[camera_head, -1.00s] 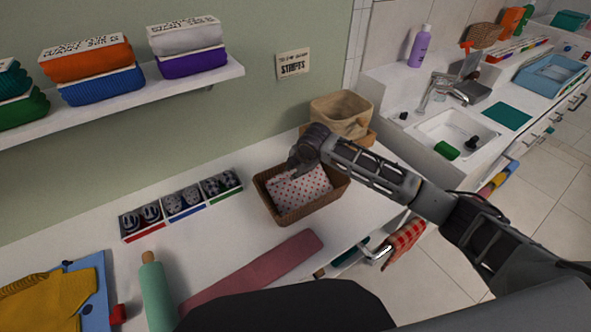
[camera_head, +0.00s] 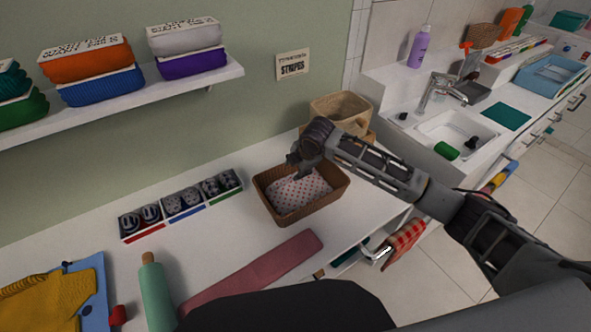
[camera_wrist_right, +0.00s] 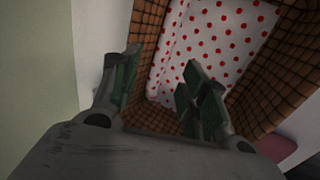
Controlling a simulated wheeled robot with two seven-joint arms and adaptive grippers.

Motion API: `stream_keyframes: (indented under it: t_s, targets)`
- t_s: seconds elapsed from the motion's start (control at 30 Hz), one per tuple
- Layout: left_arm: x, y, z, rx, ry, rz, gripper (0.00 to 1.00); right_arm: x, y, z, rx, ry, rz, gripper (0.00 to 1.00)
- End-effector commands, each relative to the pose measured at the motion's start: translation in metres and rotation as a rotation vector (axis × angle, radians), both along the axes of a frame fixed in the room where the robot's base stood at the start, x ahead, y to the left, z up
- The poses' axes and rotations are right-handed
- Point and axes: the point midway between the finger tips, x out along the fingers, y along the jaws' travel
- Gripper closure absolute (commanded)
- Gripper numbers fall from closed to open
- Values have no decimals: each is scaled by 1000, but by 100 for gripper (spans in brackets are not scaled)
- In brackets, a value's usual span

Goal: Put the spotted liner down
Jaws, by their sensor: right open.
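The spotted liner (camera_head: 300,192), white with red dots, lies inside a brown wicker basket (camera_head: 335,194) on the white counter. It also shows in the right wrist view (camera_wrist_right: 215,40), lying in the basket (camera_wrist_right: 285,85). My right gripper (camera_head: 296,165) is over the basket's back left part. In the right wrist view the fingers of my right gripper (camera_wrist_right: 160,82) are apart with nothing between them, and the liner lies beyond the tips. My left gripper is not in view.
A beige basket (camera_head: 340,112) stands behind the wicker one. A divided box of rolled socks (camera_head: 182,203) is to the left. A shelf (camera_head: 140,98) with folded clothes hangs above.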

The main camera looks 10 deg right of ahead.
Motion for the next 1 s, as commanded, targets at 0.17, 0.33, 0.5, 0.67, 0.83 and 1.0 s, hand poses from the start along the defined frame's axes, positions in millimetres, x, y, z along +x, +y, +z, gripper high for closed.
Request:
stream_keyframes:
  t_s: [0.17, 0.33, 0.5, 0.67, 0.83, 1.0]
  targets:
    - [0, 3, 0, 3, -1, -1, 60, -10, -4, 24, 1, -2, 0, 56]
    - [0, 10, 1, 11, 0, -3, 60, -20, -8, 47, 2, -2, 0, 56]
    - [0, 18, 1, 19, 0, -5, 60, -29, -11, 66, 1, -1, 0, 56]
    - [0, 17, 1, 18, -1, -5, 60, -35, -13, 79, 1, -2, 0, 56]
    - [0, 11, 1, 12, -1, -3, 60, -37, -14, 83, 0, 0, -1, 56]
    - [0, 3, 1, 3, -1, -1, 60, -37, -14, 83, 0, 0, -1, 56]
